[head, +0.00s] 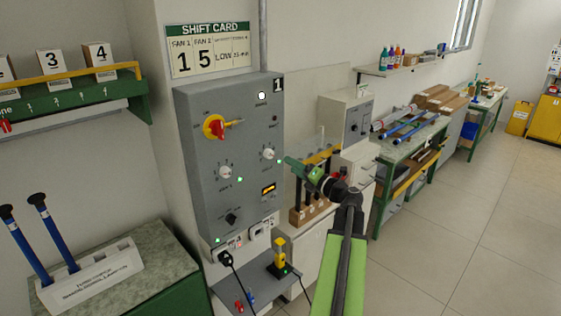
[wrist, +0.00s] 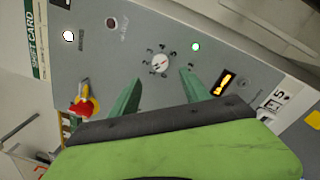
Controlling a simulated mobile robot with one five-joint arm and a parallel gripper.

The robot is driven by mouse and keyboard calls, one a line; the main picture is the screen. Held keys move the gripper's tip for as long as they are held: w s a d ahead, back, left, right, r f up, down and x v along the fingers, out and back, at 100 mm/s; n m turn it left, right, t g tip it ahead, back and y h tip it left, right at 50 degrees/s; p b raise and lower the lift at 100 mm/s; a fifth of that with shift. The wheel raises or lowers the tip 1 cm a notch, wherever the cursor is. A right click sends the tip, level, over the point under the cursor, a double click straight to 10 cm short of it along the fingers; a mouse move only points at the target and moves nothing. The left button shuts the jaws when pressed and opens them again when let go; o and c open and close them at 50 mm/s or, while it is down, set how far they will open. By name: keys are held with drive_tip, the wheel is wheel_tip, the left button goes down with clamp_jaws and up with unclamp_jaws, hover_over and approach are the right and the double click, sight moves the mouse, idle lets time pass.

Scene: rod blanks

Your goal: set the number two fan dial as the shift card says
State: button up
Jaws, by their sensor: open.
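The shift card (head: 208,50) on the wall reads 1 under fan 1 and 5 under fan 2. The grey control panel (head: 205,125) below it carries two white dials, a left one (head: 225,172) and a right one (head: 268,153); their labels are too small to read. My gripper (head: 285,160) is open and empty, with its green fingers pointing at the right dial. In the wrist view a white dial (wrist: 158,64) shows beyond and between the spread fingertips (wrist: 160,77), with no visible contact. I cannot tell for sure which number its pointer marks.
The panel also has a red-and-yellow rotary switch (head: 214,127), a black knob (head: 232,219) and an orange display (head: 268,190). A grey shelf (head: 255,285) below holds a yellow device (head: 280,255). A brown rod rack (head: 310,210) stands right of the panel.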

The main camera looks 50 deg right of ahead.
drive_tip(key=s, duration=0.7)
drive_tip(key=shift+a+f, duration=0.15)
drive_tip(key=shift+f, duration=0.05)
drive_tip(key=shift+a, duration=0.1)
drive_tip(key=w+a+f+n+g+y, duration=0.25)
drive_tip(key=w+a+f+n, duration=0.35)
drive_tip(key=a, duration=0.4)
drive_tip(key=w+a+f+n+g+y, duration=0.2)
drive_tip(key=w+a+f+n+g, duration=0.15)
drive_tip(key=a+n, duration=0.5)
drive_tip(key=w+a+f+n+g+y, duration=0.3)
drive_tip(key=w+a+f+n, duration=0.25)
drive_tip(key=a, duration=0.45)
drive_tip(key=s+a+f+n+g+h, duration=0.2)
drive_tip(key=a+f+n+g, duration=0.1)
drive_tip(key=a+n, duration=0.5)
drive_tip(key=s+a+f+n+g+h, duration=0.1)
drive_tip(key=a+f+n+g+h, duration=0.1)
drive_tip(key=a+n, duration=0.7)
drive_tip(key=s+a+f+n+g+h, duration=0.2)
drive_tip(key=a+f+n+g, duration=0.2)
drive_tip(key=a+n, duration=0.5)
drive_tip(key=shift+s+f+n+g, duration=0.35)
drive_tip(key=shift+f+n, duration=0.25)
drive_tip(key=shift+n, duration=0.3)
